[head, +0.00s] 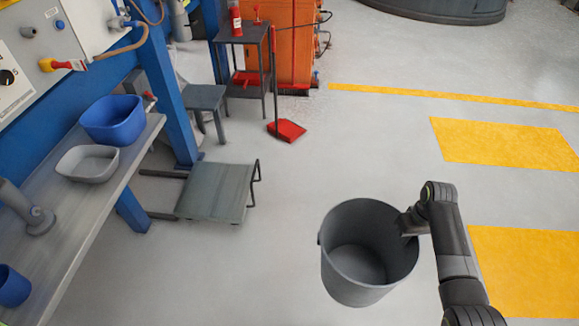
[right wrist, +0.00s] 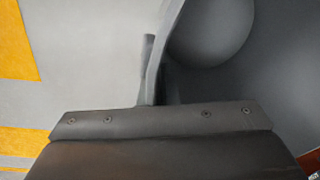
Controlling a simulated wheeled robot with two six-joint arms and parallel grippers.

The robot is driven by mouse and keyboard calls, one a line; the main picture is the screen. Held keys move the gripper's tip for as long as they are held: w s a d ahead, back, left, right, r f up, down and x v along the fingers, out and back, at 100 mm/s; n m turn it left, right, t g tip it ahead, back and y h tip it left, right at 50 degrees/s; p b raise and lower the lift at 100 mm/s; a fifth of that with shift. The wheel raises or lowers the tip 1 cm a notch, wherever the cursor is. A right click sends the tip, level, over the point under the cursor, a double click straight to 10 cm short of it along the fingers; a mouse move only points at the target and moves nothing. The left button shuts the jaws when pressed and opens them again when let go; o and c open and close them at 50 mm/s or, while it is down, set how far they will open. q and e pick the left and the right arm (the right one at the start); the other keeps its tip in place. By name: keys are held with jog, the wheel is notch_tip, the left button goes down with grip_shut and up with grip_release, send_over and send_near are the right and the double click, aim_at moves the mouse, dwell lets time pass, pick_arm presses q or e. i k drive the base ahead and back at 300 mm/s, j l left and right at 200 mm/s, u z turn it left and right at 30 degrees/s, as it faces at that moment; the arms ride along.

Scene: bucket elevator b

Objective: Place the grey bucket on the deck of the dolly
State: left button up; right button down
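The grey bucket (head: 345,284) is upright and empty at the lower middle of the head view. My right gripper (head: 408,226) is shut on the right side of its rim. In the right wrist view the bucket's wall (right wrist: 273,70) runs between the fingers (right wrist: 157,75). I see no clear shadow, so the bucket's height above the floor cannot be told. The dolly (head: 217,190), a low grey-green deck with a dark bar handle at its right end, stands left of and beyond the bucket. Its deck is bare. My left gripper is not in view.
A workbench (head: 100,205) on the left carries a blue tub (head: 112,120) and a grey tub (head: 88,163). A blue post (head: 170,90) and a small grey stool (head: 205,98) stand behind the dolly. A red dustpan (head: 286,130) lies farther back. Floor between bucket and dolly is clear.

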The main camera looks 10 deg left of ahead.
aim_at(216, 187)
jog(key=i+z, duration=0.25)
jog(key=i, duration=0.35)
jog(key=i+j+z, duration=0.1)
jog(key=i+z, duration=0.15)
jog(key=i, duration=0.35)
jog(key=i+l+u, duration=0.1)
jog(key=i, duration=1)
jog(key=i+u, duration=0.45)
jog(key=u, duration=0.25)
jog(key=i+l+u, duration=0.15)
jog(key=u, duration=0.2)
jog(key=i+u, duration=0.15)
jog(key=u, duration=0.3)
jog(key=i+u, duration=0.1)
jog(key=u, duration=0.3)
jog(key=i+l+u, duration=0.1)
jog(key=u, duration=0.35)
jog(key=i+u, duration=0.15)
jog(key=u, duration=0.25)
jog(key=i+l+u, duration=0.1)
jog(key=u, duration=0.25)
jog(key=i+l+u, duration=0.1)
jog(key=i+u, duration=0.15)
jog(key=u, duration=0.15)
jog(key=i+l+u, duration=0.15)
jog(key=u, duration=0.2)
